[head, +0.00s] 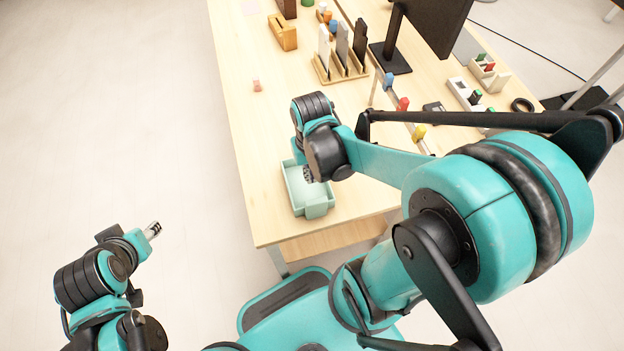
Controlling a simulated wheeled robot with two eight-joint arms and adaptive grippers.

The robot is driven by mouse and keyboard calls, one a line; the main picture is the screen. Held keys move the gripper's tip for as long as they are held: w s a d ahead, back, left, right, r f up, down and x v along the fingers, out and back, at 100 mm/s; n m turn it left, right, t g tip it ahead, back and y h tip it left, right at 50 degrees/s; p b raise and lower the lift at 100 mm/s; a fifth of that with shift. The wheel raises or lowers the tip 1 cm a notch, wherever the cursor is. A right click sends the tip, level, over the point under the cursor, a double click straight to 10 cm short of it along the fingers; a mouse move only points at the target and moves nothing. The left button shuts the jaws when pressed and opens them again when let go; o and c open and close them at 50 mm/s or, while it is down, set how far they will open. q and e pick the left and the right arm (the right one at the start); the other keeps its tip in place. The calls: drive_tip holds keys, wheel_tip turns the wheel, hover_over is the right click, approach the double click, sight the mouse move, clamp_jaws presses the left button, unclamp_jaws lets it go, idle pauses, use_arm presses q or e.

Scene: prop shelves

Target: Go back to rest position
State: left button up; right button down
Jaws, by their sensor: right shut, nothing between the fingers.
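My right arm reaches in from the right over the table. My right gripper (308,176) points down into a pale green tray (292,187) at the table's near end. It is shut and holds nothing. The wrist hides much of the gripper and the back of the tray, and I cannot tell whether the fingers touch the tray. My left gripper (153,230) is off the table at the lower left, over bare floor. Its fingertips are small here, and I cannot tell whether they are open or shut.
The wooden table (262,215) has a small pink object (257,85), a rack with upright panels (343,66), a wooden box (283,33) and a monitor (428,20). Coloured pieces, including a red one (403,104), stand behind my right arm. The floor at left is clear.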

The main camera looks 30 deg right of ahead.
wheel_tip(320, 180, up, 3)
drive_tip(key=shift+w+f+p, duration=0.1)
drive_tip(key=shift+f+p, duration=0.05)
drive_tip(key=shift+p, duration=0.25)
drive_tip(key=shift+w, duration=0.1)
drive_tip(key=a+r+n+t, duration=0.3)
drive_tip(key=a+r+t, duration=0.1)
drive_tip(key=r+t, duration=0.3)
drive_tip(key=shift+w+a+r, duration=0.25)
drive_tip(key=shift+w+r, duration=0.2)
drive_tip(key=shift+r, duration=0.5)
